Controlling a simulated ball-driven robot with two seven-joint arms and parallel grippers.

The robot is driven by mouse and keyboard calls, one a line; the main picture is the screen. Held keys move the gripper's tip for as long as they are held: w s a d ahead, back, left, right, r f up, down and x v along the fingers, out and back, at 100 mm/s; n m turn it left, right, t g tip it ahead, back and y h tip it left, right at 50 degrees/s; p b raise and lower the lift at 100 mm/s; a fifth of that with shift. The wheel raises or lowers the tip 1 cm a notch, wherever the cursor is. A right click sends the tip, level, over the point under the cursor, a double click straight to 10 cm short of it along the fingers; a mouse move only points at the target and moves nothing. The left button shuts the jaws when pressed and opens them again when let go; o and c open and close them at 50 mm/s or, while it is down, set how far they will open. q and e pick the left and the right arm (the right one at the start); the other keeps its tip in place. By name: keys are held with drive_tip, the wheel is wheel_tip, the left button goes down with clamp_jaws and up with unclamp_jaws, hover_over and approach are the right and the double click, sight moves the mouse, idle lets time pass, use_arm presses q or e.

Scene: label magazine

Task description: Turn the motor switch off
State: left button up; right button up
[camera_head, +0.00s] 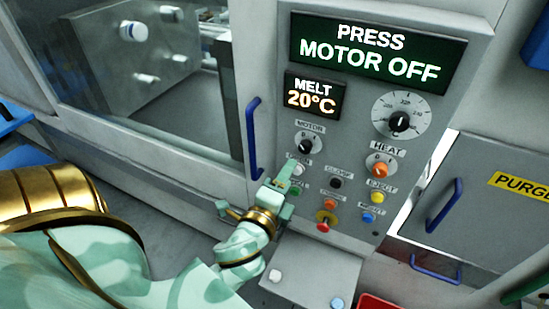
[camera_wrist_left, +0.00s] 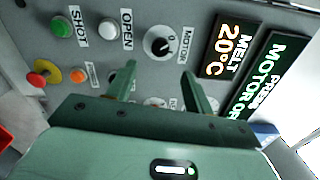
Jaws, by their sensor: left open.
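The motor switch (camera_head: 305,146) is a round black knob under the word MOTOR on the grey control panel (camera_head: 345,250). It also shows in the left wrist view (camera_wrist_left: 158,42), beyond and between my finger tips. I cannot tell which mark its pointer faces. My left gripper (camera_head: 284,180) is open and empty, just below and left of the switch in the head view. Its two green fingers (camera_wrist_left: 158,82) point toward the panel, apart from the knob. A display (camera_head: 375,52) reads PRESS MOTOR OFF. My right gripper is not in view.
Buttons and a red-yellow knob (camera_head: 326,221) sit below the switch. The orange-centred HEAT knob (camera_head: 381,166) is to its right, under a dial (camera_head: 400,118). A blue door handle (camera_head: 253,138) stands left of the panel. A purge cover (camera_head: 500,200) is at right.

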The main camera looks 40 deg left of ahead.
use_arm(q)
drive_tip(key=b+v, duration=0.1)
drive_tip(key=v, duration=0.5)
drive_tip(key=shift+b, duration=0.35)
drive_tip(key=shift+f, duration=0.1)
